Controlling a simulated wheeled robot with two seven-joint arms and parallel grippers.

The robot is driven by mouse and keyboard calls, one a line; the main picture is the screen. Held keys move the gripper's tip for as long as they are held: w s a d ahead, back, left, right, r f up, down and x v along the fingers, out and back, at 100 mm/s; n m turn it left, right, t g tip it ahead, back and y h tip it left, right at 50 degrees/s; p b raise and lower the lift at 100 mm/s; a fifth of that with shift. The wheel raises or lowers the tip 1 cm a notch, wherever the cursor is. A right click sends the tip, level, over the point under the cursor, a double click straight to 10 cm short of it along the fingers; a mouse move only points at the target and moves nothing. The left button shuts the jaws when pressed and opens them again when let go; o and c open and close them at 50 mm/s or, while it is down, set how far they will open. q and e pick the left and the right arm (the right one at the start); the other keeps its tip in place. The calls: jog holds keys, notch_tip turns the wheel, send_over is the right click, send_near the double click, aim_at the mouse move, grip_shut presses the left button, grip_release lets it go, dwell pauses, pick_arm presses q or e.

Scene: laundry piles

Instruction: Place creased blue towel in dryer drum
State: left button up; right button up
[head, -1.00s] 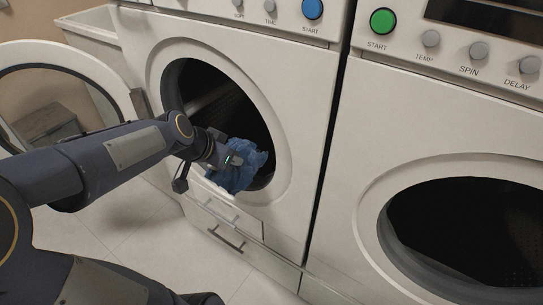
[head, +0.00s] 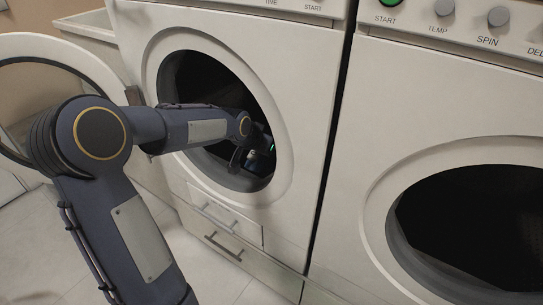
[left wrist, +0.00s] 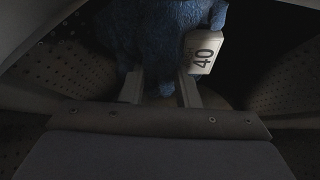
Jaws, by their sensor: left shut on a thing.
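The blue towel (left wrist: 150,40) hangs bunched in front of my left gripper (left wrist: 160,88) in the left wrist view, with the fingers shut on it. A white tag marked 40 (left wrist: 203,52) hangs at the towel's right. In the head view my left gripper (head: 258,152) is inside the round opening of the left machine (head: 305,110), and the towel is mostly hidden in the dark. Perforated drum walls (left wrist: 65,70) surround the towel in the left wrist view. My right gripper is not in view.
The left machine's round door (head: 85,52) stands open at the left, close to my left arm. A second machine (head: 385,115) with a dark round opening stands at the right. Drawer handles (head: 222,247) are below the left opening; the tiled floor (head: 215,285) looks clear.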

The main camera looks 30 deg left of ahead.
pick_arm(q)
jog(key=shift+w+f, duration=0.1)
jog(key=shift+f, duration=0.3)
jog(key=shift+w+d+f+g+b, duration=0.1)
jog(key=shift+w+f+g+b, duration=0.1)
jog(key=shift+w+g+b, duration=0.25)
jog(key=shift+w+r+g, duration=0.1)
jog(key=shift+w+g, duration=0.75)
jog(key=shift+g, duration=0.4)
jog(key=shift+s+f+b, duration=0.15)
jog(key=shift+f+b, duration=0.4)
jog(key=shift+f, duration=0.25)
jog(key=shift+f, duration=0.2)
jog(key=o, duration=1.1)
